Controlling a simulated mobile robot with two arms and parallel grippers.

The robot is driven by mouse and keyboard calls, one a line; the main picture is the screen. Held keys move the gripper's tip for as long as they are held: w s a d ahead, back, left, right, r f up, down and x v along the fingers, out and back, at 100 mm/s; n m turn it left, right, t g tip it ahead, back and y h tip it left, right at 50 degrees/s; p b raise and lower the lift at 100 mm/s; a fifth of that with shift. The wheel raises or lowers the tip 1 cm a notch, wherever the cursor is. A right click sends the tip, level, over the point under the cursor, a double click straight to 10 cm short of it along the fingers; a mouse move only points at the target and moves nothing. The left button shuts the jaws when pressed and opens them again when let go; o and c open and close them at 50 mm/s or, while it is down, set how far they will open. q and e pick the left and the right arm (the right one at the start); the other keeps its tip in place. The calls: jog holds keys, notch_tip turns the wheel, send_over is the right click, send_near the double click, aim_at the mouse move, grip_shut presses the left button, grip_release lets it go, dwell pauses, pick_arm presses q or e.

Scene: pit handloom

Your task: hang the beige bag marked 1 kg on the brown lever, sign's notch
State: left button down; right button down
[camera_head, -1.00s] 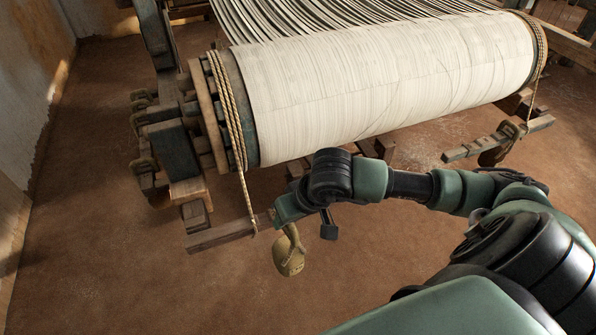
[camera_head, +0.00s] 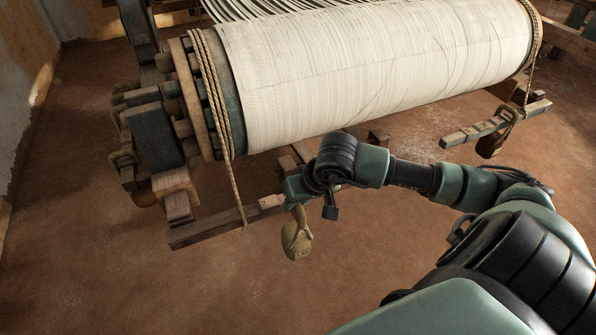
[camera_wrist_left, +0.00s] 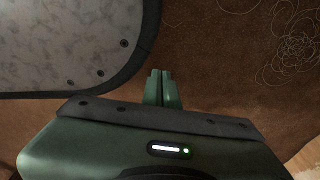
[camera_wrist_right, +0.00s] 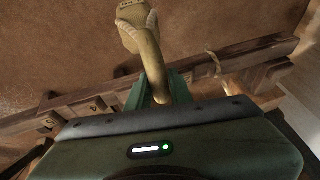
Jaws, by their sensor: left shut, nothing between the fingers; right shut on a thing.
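The beige bag (camera_head: 297,242) hangs by its looped strap from my right gripper (camera_head: 293,200). It has dark marks low on its front, too small to read. In the right wrist view the bag (camera_wrist_right: 133,18) is at the top, and its strap runs down between the shut fingers (camera_wrist_right: 160,92). The brown lever (camera_head: 215,232) sticks out under the cloth roll, just left of the bag; the bag hangs apart from it. In the right wrist view the lever (camera_wrist_right: 75,107) carries small marks, seemingly including a 4. My left gripper (camera_wrist_left: 162,88) is shut and empty.
A rope (camera_head: 237,190) comes down from the roll's end to the lever. The large cloth roll (camera_head: 370,60) is above and behind my right arm. Another lever (camera_head: 495,124) at right has a dark bag (camera_head: 492,143) hung on it. The floor in front is clear.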

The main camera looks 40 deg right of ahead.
jog(key=shift+w+d+f, duration=0.1)
jog(key=shift+w+d, duration=0.1)
jog(key=shift+w, duration=0.75)
jog(key=shift+w+d, duration=0.2)
jog(key=shift+w, duration=0.7)
jog(key=shift+w+d, duration=0.25)
jog(key=shift+w, duration=0.85)
jog(key=shift+w+d, duration=0.2)
jog(key=shift+w, duration=0.8)
jog(key=shift+f, duration=0.2)
jog(key=shift+f+b, duration=0.6)
pick_arm(q)
jog(key=shift+w+d+r, duration=0.15)
jog(key=shift+w+r, duration=0.6)
jog(key=shift+w, duration=0.15)
jog(key=shift+w+d+r, duration=0.15)
jog(key=shift+w+r, duration=0.6)
jog(key=shift+w, duration=0.15)
pick_arm(e)
jog(key=shift+f, duration=0.1)
pick_arm(q)
jog(key=shift+w+r+b, duration=0.25)
jog(key=shift+r+b, duration=0.05)
pick_arm(e)
jog(key=shift+f, duration=0.1)
